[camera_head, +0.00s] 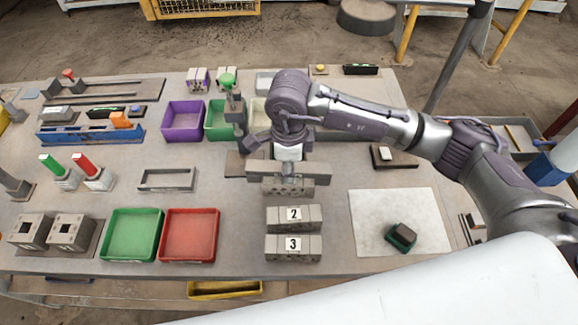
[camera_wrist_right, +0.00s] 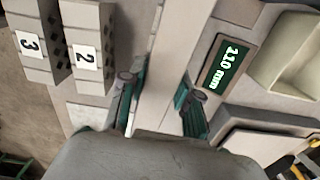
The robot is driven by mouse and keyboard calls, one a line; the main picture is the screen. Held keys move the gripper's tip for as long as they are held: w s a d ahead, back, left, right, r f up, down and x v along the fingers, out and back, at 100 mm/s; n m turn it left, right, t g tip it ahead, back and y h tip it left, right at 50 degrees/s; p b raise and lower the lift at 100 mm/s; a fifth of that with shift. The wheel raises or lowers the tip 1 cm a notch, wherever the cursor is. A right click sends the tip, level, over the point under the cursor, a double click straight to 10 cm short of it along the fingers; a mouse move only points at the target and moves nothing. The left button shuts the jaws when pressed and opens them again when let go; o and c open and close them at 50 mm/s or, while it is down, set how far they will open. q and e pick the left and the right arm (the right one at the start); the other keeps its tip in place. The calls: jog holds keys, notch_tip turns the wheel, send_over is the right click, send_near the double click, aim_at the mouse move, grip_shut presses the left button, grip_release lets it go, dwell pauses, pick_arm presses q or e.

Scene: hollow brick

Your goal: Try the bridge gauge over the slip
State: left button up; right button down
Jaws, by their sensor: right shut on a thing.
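My right gripper (camera_head: 289,166) is shut on a long grey bar, which I take for the bridge gauge (camera_head: 318,174). The bar lies crosswise in the head view. In the right wrist view the bar (camera_wrist_right: 166,65) runs between the two green-padded fingers (camera_wrist_right: 160,98). A grey block with holes (camera_head: 288,188) shows just in front of and below the bar; I cannot tell whether they touch. Similar blocks numbered 2 (camera_head: 293,217) and 3 (camera_head: 293,247) stand nearer. Which piece is the slip is unclear. My left gripper is not in view.
Green (camera_head: 131,235) and red (camera_head: 190,235) trays stand at the near left. A white sheet (camera_head: 375,205) with a dark green-edged block (camera_head: 402,235) lies right. A grey post (camera_head: 235,108) stands close left of my gripper.

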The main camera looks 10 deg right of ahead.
jog(key=shift+s+f, duration=0.2)
jog(key=shift+f, duration=0.15)
jog(key=shift+w+r+p, duration=0.25)
jog(key=shift+r+p, duration=0.2)
jog(key=shift+r, duration=0.4)
jog(key=shift+r+p, duration=0.75)
jog(key=shift+r, duration=1.05)
